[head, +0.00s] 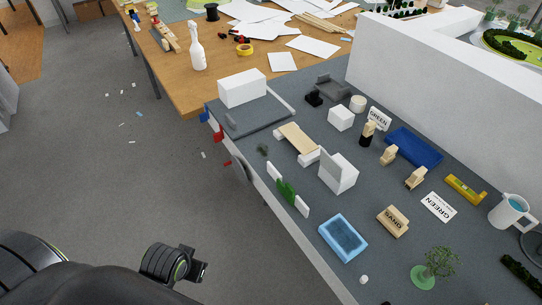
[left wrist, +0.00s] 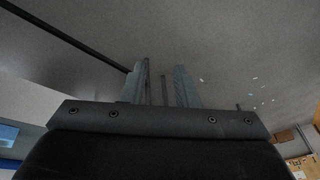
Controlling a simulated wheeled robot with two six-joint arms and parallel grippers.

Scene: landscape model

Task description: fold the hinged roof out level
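A small white block with a grey panel standing against its left side (head: 338,172) sits mid-bench in the head view; this may be the piece with the hinged roof, but I cannot make out a hinge. My left gripper (head: 200,270) is low at the bottom left, over the floor and well apart from the bench. In the left wrist view the two fingers of my left gripper (left wrist: 163,85) stand apart with nothing between them. My right gripper is in neither view.
The grey bench (head: 325,215) is crowded: a blue tray (head: 344,237), a wood-topped piece (head: 298,140), a green-and-white strip (head: 287,190), a small tree (head: 436,265) and wooden stamps (head: 392,220). A white wall (head: 440,90) stands behind.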

